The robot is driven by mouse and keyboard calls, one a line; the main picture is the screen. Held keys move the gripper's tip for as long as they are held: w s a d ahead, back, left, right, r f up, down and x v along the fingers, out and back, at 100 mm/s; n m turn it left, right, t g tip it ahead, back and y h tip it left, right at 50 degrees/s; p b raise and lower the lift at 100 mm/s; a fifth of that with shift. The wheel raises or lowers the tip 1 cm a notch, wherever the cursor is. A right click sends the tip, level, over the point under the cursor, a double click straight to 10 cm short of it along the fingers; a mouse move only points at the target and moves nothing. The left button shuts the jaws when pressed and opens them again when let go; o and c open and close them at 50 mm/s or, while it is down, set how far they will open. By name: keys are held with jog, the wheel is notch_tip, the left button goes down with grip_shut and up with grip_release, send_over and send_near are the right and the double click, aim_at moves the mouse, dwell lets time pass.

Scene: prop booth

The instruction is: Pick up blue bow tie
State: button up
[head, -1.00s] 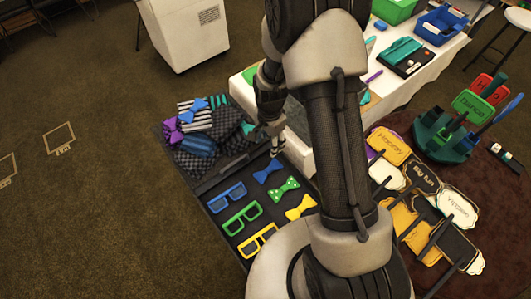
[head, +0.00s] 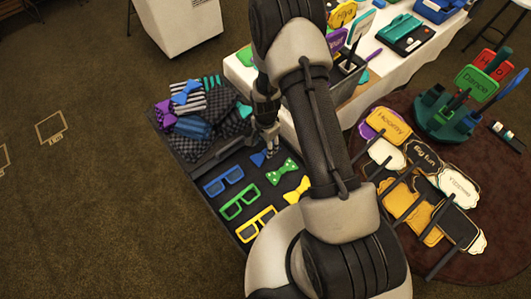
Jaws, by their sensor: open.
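A blue bow tie (head: 257,159) lies in the dark tray (head: 212,209), above a green dotted bow tie (head: 282,171) and a yellow bow tie (head: 297,189) in the head view. My gripper (head: 269,149) points down right at the blue bow tie, and its fingers hide the right part of it. The fingers are open; I cannot tell whether they touch the tie. A second blue bow tie (head: 186,92) lies on the pile of striped and checked cloth at the upper left.
Blue glasses (head: 224,180), green glasses (head: 240,202) and yellow glasses (head: 257,226) lie in the tray. A white-covered table (head: 239,72) stands close behind my gripper. Sign paddles (head: 388,122) lie on the round dark rug at right. The carpet at left is mostly clear.

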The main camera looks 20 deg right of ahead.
aim_at(265, 152)
notch_tip(265, 152, down, 5)
jog(key=shift+r+b, duration=0.15)
jog(key=shift+b, duration=0.6)
jog(key=shift+c, duration=0.4)
jog(key=c, duration=0.8)
